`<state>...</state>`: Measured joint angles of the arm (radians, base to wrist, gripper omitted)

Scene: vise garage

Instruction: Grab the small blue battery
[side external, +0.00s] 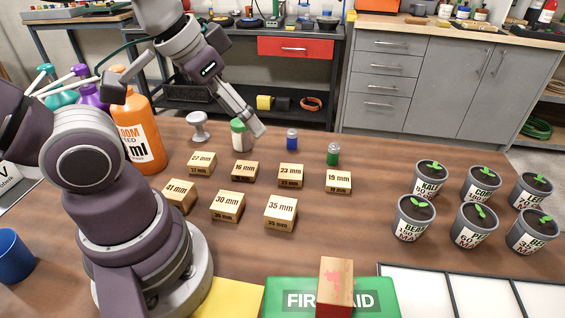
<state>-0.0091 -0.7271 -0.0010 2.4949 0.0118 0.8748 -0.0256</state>
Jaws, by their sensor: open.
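The small blue battery (292,139) stands upright on the brown wooden table (370,205), behind the row of wooden blocks. My gripper (256,130) is open and points down and to the right, to the left of the blue battery and apart from it. A white cylinder with a green top (240,138) stands just beside my fingers in the picture; I cannot tell if they touch. A small green battery (333,155) stands upright to the right of the blue one.
Several wooden blocks marked in millimetres (281,213) stand in front of the batteries. Potted seedlings (411,217) stand at right, an orange bottle (138,135) at left. A green first-aid box (380,297) carries a red-and-wood block (335,285) in front. Table between blocks and pots is clear.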

